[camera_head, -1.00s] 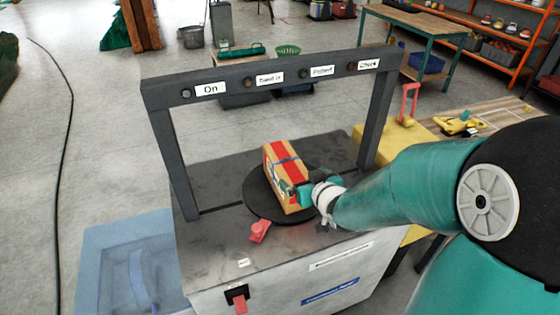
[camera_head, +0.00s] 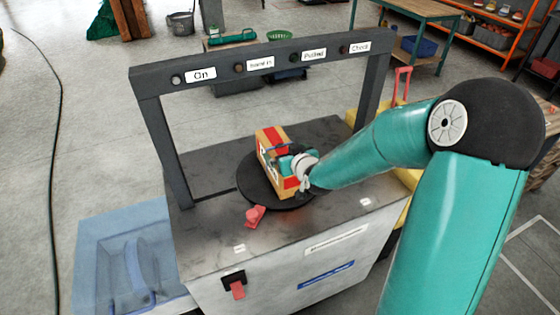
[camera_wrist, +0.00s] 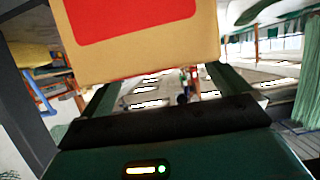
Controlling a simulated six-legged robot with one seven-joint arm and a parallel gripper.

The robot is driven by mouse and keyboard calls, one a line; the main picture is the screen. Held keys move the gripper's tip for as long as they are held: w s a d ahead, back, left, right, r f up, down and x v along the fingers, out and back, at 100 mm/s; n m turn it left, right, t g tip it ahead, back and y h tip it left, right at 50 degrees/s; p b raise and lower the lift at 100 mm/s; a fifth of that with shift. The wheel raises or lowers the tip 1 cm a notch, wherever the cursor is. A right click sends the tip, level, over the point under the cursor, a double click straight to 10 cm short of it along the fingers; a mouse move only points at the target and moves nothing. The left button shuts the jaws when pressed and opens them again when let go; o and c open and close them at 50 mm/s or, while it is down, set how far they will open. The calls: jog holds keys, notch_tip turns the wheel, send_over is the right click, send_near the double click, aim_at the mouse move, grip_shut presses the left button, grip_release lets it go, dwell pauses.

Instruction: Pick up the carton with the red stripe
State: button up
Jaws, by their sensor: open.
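The carton with the red stripe (camera_head: 271,138) is a tan box on the round black turntable (camera_head: 250,187), under the dark frame. My gripper (camera_head: 288,164) is at the carton's right side, overlapping its middle in the head view. In the wrist view the carton (camera_wrist: 135,52) fills the upper middle, with its red area at the top. My open gripper (camera_wrist: 165,88) has one dark green finger on each side near the carton's lower edge. Whether the fingers touch the carton cannot be told. My gripper hides part of the carton's side in the head view.
The dark frame (camera_head: 265,61) has labelled lamps on its crossbar and posts at both sides. A small red piece (camera_head: 255,216) lies before the turntable on the grey machine top (camera_head: 310,226). A red switch (camera_head: 236,288) is on the front. A blue translucent box (camera_head: 120,255) stands left.

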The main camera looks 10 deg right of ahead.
aim_at(281, 148)
jog(key=x, duration=0.4)
jog(key=shift+w, duration=0.1)
jog(key=shift+c, duration=0.4)
jog(key=c, duration=1.9)
